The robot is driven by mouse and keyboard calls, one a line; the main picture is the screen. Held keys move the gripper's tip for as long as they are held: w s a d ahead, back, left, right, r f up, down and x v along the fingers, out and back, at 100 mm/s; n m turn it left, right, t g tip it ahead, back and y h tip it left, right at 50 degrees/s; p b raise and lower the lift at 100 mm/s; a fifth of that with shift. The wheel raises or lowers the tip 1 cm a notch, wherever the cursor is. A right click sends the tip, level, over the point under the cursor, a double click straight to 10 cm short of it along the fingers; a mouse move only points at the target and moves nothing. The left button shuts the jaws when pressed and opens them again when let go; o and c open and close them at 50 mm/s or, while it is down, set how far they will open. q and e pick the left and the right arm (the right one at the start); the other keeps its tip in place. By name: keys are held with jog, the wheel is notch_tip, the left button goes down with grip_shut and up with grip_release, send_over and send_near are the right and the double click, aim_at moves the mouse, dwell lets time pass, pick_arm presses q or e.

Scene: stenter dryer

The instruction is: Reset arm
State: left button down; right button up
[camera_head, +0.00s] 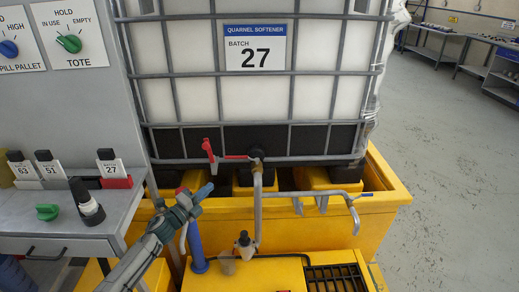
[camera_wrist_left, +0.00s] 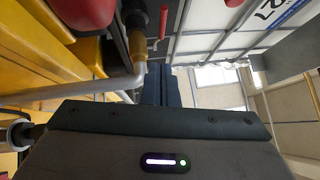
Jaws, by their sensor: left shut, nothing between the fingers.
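My left arm comes in from the lower left in the head view. My left gripper (camera_head: 205,190) is in front of the yellow pallet, below and left of a red valve handle. Its dark blue fingers are closed together with nothing between them. They also show in the left wrist view (camera_wrist_left: 172,88), side by side and pointing away from the camera. The gripper appears apart from the nearby pipe. My right gripper does not show.
A caged white tote (camera_head: 255,100) labelled 27 stands on a yellow spill pallet (camera_head: 385,205). A red valve handle (camera_head: 209,153) and a grey bent pipe (camera_head: 258,205) are close by. A grey bench (camera_head: 75,222) with numbered tags stands left. Floor at right (camera_head: 450,150) is clear.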

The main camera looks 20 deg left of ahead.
pick_arm(q)
jog(key=s+d+f+n+g+y, duration=0.3)
jog(key=s+f+n+y, duration=0.1)
jog(key=s+n, duration=0.4)
jog(key=s+d+f+n+g+y, duration=0.3)
jog(key=s+f+n+g+y, duration=0.15)
jog(key=s+n, duration=0.4)
jog(key=s+d+n+g+h, duration=0.1)
jog(key=s+d+n+g, duration=0.3)
jog(key=s, duration=0.7)
jog(key=s+d+n+g+h, duration=0.1)
jog(key=s+d+g, duration=0.35)
jog(key=s, duration=0.65)
notch_tip(320, 180, down, 31)
jog(key=a, duration=0.2)
jog(key=s+a+f+g, duration=0.1)
jog(key=s+f, duration=1.7)
jog(key=shift+s+f+n+g, duration=0.15)
jog(key=shift+f+n+g, duration=0.2)
jog(key=shift+n, duration=0.1)
jog(key=shift+a, duration=0.1)
